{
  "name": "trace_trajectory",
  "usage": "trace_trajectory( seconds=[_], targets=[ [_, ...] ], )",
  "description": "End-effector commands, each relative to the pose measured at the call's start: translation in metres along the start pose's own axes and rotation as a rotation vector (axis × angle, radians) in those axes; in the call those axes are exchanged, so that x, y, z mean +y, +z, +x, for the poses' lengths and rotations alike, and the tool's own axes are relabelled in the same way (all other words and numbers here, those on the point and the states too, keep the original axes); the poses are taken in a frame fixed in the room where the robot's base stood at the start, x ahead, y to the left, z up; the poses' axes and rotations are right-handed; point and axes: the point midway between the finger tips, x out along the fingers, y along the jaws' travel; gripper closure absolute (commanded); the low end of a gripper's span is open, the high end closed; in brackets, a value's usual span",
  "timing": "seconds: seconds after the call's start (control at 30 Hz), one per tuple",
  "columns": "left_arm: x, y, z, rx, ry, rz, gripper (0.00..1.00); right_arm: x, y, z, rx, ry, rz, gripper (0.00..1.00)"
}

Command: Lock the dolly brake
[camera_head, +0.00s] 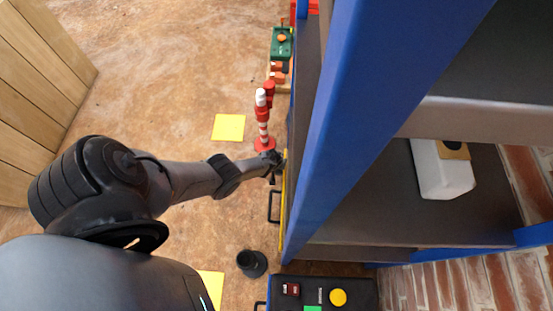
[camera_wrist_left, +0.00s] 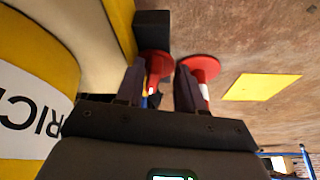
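I cannot pick out a dolly brake for certain. My left gripper (camera_head: 272,160) is by the lower edge of the blue shelf frame, just below a red-and-white striped post (camera_head: 263,130) on a red base. In the left wrist view the fingers (camera_wrist_left: 160,88) stand apart. A red disc (camera_wrist_left: 155,63) and a small dark part show in and beyond the gap, and I cannot tell whether anything touches the fingers. A second red disc (camera_wrist_left: 204,66) with a striped post is just right of the fingers. My right gripper is not in view.
A blue shelf frame (camera_head: 345,110) fills the right. A green box (camera_head: 281,43) with an orange knob is at the top. A black panel (camera_head: 368,291) with a yellow button is at the bottom. A yellow floor square (camera_head: 228,127) lies on mostly clear floor.

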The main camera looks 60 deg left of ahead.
Motion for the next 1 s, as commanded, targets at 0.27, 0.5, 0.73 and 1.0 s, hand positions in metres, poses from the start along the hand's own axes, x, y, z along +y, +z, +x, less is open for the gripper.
trace_trajectory(
  seconds=[0.27, 0.5, 0.73, 1.0],
  targets=[
    [0.005, -0.002, -0.001, 0.004, 0.014, 0.011, 0.57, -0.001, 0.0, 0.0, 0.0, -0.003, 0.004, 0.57],
    [0.002, -0.001, -0.001, 0.001, 0.068, 0.148, 0.57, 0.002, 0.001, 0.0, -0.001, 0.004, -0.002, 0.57],
    [-0.009, -0.003, 0.004, 0.003, 0.191, 0.459, 0.57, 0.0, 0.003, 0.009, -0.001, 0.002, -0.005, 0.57],
    [-0.017, -0.01, 0.011, 0.008, 0.375, 0.909, 0.57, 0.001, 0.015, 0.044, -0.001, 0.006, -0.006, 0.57]
  ],
)
